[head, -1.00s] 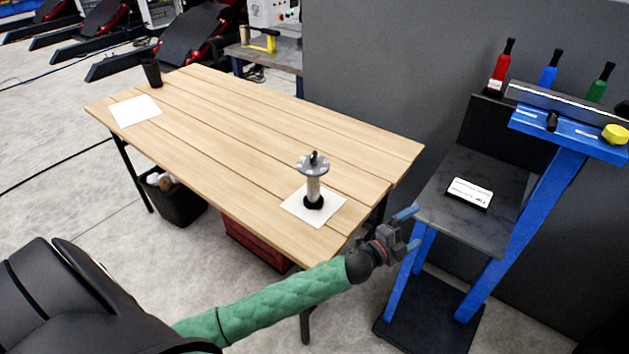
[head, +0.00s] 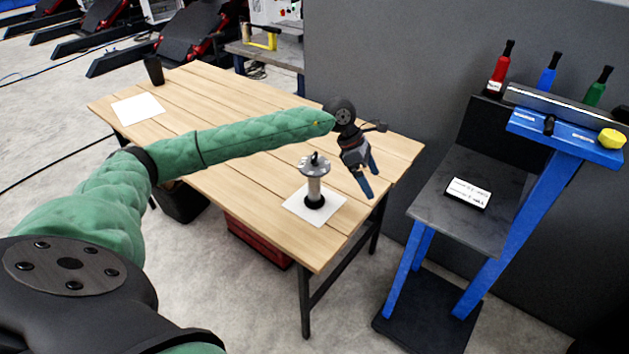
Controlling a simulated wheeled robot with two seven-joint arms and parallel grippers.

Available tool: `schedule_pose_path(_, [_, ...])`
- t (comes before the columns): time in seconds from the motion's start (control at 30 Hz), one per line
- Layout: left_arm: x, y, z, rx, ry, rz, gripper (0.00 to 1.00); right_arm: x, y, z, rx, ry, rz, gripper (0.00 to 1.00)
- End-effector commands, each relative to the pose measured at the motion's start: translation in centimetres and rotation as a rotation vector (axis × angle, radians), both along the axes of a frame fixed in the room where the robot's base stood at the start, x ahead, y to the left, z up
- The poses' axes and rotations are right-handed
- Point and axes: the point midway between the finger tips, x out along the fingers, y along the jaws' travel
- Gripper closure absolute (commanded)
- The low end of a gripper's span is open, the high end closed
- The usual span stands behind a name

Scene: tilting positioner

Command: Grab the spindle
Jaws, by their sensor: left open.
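The spindle (head: 314,188) stands upright on a white sheet (head: 328,213) near the front right corner of the wooden table. It has a pale shaft, a round grey flange near the top with a dark tip, and a black base. My left gripper (head: 368,185) is to the right of the spindle, apart from it, above the table. Its blue-grey fingers point downward and are open with nothing between them. My right gripper is not in view.
The wooden table (head: 240,115) also bears a second white sheet (head: 138,108) and a black cup (head: 153,70) at its far left. A blue stand (head: 455,225) with a dark shelf is at the right. Colored bottles (head: 548,72) stand behind it.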

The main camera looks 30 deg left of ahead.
Motion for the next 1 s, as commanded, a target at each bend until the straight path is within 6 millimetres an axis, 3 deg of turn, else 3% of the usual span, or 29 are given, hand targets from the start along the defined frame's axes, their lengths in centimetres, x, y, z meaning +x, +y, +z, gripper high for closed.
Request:
schedule_pose_path(0.03, [0.5, 3.1, 1.2, 0.103, -0.012, -0.013, 0.0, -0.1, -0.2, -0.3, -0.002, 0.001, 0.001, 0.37])
schedule_pose_path(0.2, [0.7, 11.6, 4.0, 0.383, -0.003, -0.041, 0.0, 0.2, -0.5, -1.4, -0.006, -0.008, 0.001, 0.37])
schedule_pose_path(0.3, [0.6, 14.9, 5.4, 0.49, 0.01, -0.042, 0.0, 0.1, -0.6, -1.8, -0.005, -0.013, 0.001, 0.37])
schedule_pose_path(0.4, [0.5, 16.7, 6.2, 0.549, 0.019, -0.042, 0.0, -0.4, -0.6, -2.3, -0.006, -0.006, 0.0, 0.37])
schedule_pose_path(0.53, [0.4, 17.6, 5.9, 0.577, 0.028, -0.041, 0.0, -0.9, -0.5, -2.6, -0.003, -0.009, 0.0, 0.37])
schedule_pose_path(1.0, [0.2, 17.6, 3.3, 0.573, 0.028, -0.04, 0.0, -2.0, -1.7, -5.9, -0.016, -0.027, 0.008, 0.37])
